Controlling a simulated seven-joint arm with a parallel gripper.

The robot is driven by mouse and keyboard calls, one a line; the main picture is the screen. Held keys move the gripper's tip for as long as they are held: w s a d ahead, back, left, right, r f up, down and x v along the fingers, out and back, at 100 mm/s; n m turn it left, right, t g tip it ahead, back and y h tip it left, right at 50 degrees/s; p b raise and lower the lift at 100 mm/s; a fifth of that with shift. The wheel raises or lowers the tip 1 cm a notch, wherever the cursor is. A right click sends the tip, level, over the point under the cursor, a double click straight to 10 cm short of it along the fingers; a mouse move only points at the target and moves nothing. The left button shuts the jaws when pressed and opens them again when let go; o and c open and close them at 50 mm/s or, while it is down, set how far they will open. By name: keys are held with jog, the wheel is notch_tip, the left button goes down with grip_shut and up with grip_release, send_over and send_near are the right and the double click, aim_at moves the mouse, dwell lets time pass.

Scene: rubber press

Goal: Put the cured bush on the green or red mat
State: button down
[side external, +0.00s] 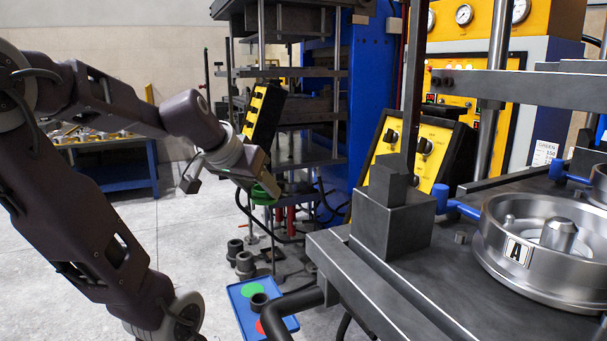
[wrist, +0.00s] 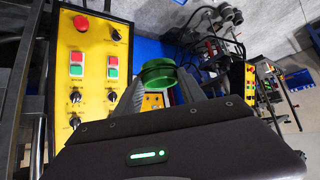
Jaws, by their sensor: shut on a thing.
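My gripper (side external: 270,184) is in the middle of the side external view, shut on a green ring-shaped bush (side external: 262,195). In the wrist view the bush (wrist: 158,72) shows between my fingertips (wrist: 155,92), with its round opening visible. A blue tray (side external: 284,309) lies low, below my gripper. It carries a green round mat (side external: 252,289) and a red round mat (side external: 260,328). The held bush is in the air, well above the tray.
Several dark bushes (side external: 243,260) stand just behind the tray. A press table with a round metal mould (side external: 530,250) marked A is at the right. A yellow control panel (side external: 425,145) stands behind it. A dark pipe (side external: 295,303) runs beside the tray. The floor at left is clear.

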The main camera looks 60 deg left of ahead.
jog(key=shift+a, duration=0.1)
jog(key=w+a+f+n+g+y, duration=0.1)
jog(key=w+a+f, duration=0.2)
jog(key=w+a, duration=0.25)
jog(key=w+a+f+n, duration=0.1)
jog(key=w+a+f, duration=0.3)
jog(key=w+a, duration=0.15)
jog(key=shift+s+a+f+n+g+y, duration=0.4)
jog(key=shift+s+a+f+n+g, duration=0.75)
jog(key=shift+f, duration=3.95)
jog(key=shift+s+a+f+n+g+y, duration=0.45)
jog(key=shift+s+a+f+n, duration=1.15)
jog(key=shift+f, duration=3.5)
jog(key=shift+s+a+f+n+g+y, duration=0.35)
jog(key=shift+s+a+f+n+g, duration=1)
jog(key=shift+f, duration=3.75)
jog(key=shift+s+d+f+m+t, duration=0.1)
jog(key=shift+s+d+m+t, duration=0.4)
jog(key=shift+d+m, duration=0.1)
jog(key=c, duration=0.6)
grip_release()
